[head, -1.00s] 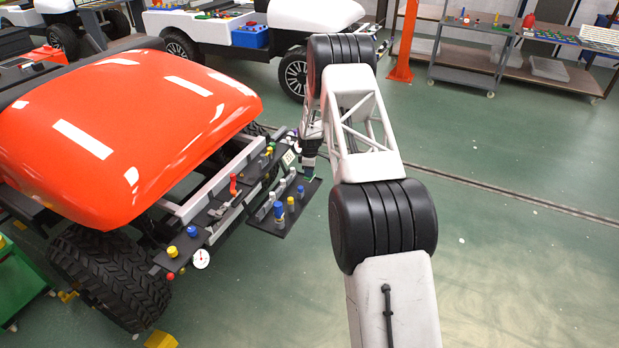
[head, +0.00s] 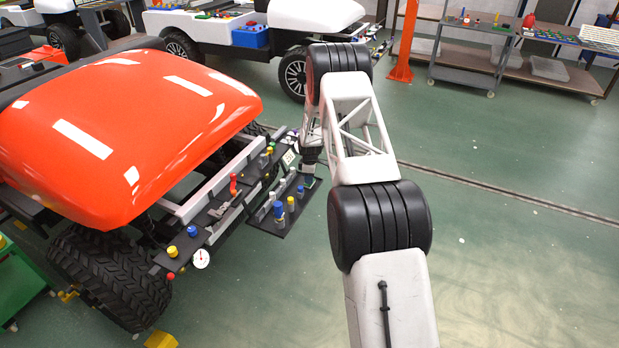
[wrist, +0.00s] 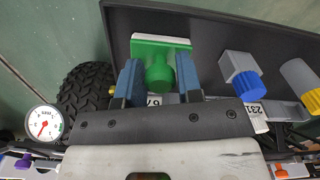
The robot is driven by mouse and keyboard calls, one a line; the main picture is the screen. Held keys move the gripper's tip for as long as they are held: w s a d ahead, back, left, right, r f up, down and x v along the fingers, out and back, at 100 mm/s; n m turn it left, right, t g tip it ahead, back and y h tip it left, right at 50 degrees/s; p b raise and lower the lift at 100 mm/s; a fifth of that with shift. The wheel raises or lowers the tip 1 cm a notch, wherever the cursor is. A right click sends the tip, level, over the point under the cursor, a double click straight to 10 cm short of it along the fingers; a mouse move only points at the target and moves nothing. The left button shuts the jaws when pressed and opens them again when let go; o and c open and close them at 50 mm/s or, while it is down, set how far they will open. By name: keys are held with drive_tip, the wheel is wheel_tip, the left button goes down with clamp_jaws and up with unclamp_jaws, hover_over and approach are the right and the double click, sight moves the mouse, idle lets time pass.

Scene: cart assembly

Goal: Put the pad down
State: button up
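The pad (wrist: 160,44) is a flat green plate with a white edge and a round green knob on top. In the wrist view it is over the dark tray (wrist: 225,25), near the tray's left end. My gripper (wrist: 160,72) has its two blue fingers on either side of the knob, and they appear to be closed on it. I cannot tell whether the pad's underside touches the tray. In the head view my gripper (head: 309,168) is low over the far right end of the tray (head: 266,225), and the pad is hidden there.
A grey block with a blue knob (wrist: 246,84) and a yellow-ended cylinder (wrist: 300,75) stand on the tray to the right of the pad. The orange-hooded cart (head: 130,130), with a gauge (head: 201,258) at its front, is left of the tray. Open green floor lies to the right.

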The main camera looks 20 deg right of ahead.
drive_tip(key=o, duration=0.3)
drive_tip(key=shift+r, duration=0.15)
wheel_tip(320, 180, up, 12)
idle(0.9)
drive_tip(key=shift+r, duration=0.1)
idle(0.4)
